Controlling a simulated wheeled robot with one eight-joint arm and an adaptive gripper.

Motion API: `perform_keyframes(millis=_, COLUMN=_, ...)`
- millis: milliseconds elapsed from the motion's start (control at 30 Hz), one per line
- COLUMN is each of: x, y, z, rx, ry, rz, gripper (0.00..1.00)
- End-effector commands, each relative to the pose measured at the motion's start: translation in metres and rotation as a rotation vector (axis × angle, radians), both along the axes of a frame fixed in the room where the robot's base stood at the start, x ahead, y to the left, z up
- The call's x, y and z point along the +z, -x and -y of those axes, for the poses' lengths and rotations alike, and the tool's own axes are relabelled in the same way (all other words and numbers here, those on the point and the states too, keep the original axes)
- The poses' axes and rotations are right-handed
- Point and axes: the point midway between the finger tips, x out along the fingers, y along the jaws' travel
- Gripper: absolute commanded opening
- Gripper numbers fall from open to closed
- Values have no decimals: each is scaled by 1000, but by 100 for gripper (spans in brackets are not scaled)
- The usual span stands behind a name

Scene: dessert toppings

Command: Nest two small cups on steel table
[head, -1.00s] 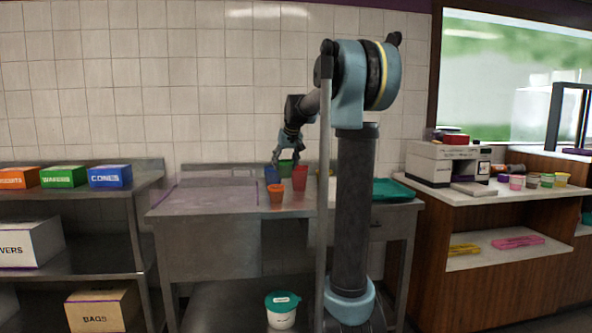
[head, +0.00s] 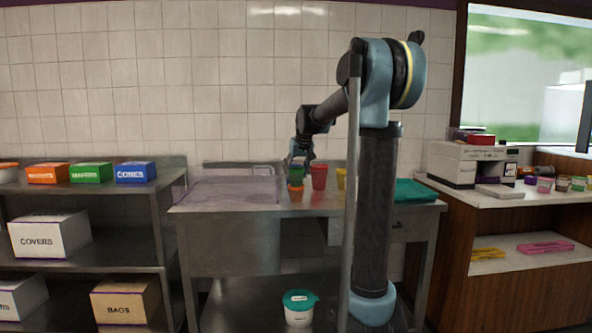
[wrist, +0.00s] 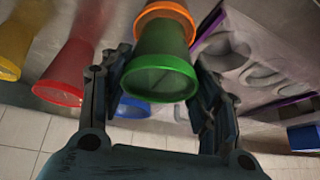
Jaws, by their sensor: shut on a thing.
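My gripper (head: 300,159) is shut on a green cup (wrist: 162,62), one finger on each side of it. In the head view the green cup (head: 296,175) is directly above a small orange cup (head: 295,195) on the steel table (head: 240,212). The orange cup's rim (wrist: 168,12) shows just beyond the green cup in the wrist view. The two look lined up and very close; I cannot tell whether the green cup's base is inside the orange one.
A red cup (head: 319,178) stands close to the right, with a yellow cup (head: 341,178) beyond it. A blue cup (wrist: 133,107) is partly hidden behind the green one in the wrist view. A teal thing (head: 412,192) lies at the table's right.

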Motion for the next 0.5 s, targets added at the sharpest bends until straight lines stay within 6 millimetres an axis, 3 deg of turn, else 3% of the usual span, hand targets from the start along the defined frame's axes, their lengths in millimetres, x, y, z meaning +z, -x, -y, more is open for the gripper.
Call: perform_keyframes(millis=500, x=-29, y=0, z=0, rx=0, ry=0, rz=0, gripper=43)
